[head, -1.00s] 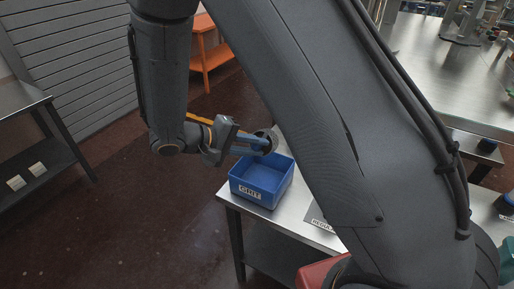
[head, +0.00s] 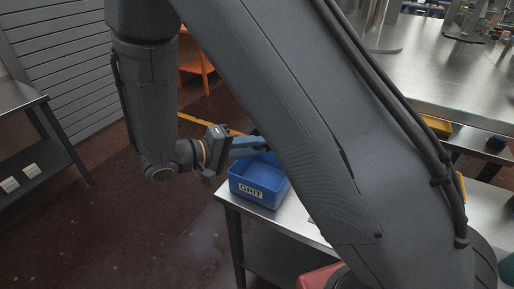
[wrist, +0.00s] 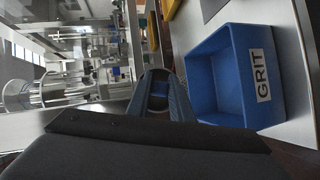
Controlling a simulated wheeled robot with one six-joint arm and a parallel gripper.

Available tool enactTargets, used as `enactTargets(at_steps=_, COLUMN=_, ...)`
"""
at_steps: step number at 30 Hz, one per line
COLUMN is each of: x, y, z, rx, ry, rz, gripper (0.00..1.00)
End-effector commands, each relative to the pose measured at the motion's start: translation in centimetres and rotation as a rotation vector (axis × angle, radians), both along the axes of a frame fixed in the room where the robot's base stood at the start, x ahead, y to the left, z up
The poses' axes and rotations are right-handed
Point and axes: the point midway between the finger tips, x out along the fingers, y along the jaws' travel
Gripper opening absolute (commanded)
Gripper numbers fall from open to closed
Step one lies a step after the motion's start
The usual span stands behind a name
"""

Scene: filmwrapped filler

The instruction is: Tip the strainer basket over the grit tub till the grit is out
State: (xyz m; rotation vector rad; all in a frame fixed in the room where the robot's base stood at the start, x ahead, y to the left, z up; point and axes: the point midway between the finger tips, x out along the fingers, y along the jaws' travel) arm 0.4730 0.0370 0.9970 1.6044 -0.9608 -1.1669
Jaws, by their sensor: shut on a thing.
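The grit tub (head: 258,184) is a blue open box with a white GRIT label, near the left corner of the steel table. It also shows at the right of the wrist view (wrist: 236,76), where the inside that shows looks bare blue. My gripper (head: 262,146) is beside and a little above the tub's back rim, its blue fingers reaching right behind my arm. The strainer basket is not clearly visible; my arm and fingers hide what is held. I cannot see any grit.
The steel table (head: 228,196) carries the tub, with its edge close on the left. A red item (head: 318,277) is at the front. A large steel bench (head: 440,70) stands at back right, with a yellow bin (head: 437,126) by its edge. Open floor lies left.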

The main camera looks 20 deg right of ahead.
Motion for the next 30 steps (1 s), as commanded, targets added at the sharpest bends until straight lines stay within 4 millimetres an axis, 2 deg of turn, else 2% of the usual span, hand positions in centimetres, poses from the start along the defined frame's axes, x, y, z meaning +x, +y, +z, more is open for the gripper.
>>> enactTargets(at_steps=30, x=0.0, y=0.1, z=-1.6, rx=-0.189, ry=-0.189, rz=0.003, gripper=0.00)
